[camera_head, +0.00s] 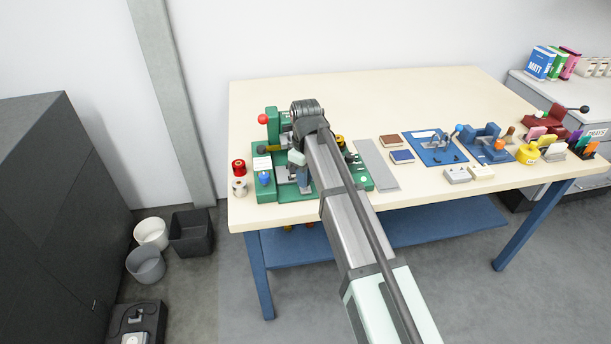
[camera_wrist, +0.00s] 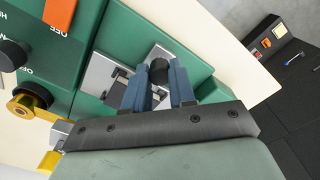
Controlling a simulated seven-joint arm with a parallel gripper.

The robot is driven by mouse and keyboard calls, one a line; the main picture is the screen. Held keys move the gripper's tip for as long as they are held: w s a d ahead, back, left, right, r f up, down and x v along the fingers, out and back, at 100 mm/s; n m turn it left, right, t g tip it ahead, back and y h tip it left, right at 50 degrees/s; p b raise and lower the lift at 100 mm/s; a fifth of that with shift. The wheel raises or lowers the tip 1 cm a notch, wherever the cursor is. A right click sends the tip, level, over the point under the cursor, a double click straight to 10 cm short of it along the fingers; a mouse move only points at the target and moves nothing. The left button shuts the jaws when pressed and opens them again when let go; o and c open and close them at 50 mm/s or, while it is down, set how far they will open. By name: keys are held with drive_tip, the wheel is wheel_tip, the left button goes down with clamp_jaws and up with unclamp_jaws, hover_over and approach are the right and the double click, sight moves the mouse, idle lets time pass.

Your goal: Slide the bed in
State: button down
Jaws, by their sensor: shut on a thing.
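A green machine (camera_head: 270,188) stands at the left end of the table, and my arm hides part of it. Its green body with OFF labels also shows in the wrist view (camera_wrist: 75,55). A grey metal bed (camera_wrist: 103,72) sits in the green body, with a short black knob (camera_wrist: 159,70) on it. My gripper (camera_wrist: 160,88) has its two blue fingers shut on the black knob, one on each side. In the head view my gripper (camera_head: 304,180) is low over the machine. The rest of the bed is hidden by the fingers and wrist.
Red and white spools (camera_head: 239,167) stand at the machine's left. A grey strip (camera_head: 376,165) lies at its right, then brown and blue blocks and blue tools. An orange switch (camera_wrist: 60,14), black knobs and a brass-coloured wheel (camera_wrist: 22,108) sit close to my gripper.

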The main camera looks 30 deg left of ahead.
drive_tip(key=w+a, duration=0.7)
drive_tip(key=shift+w+a, duration=0.25)
drive_tip(key=c, duration=0.9)
unclamp_jaws()
wheel_tip(320, 180, up, 14)
drive_tip(key=shift+f, duration=0.1)
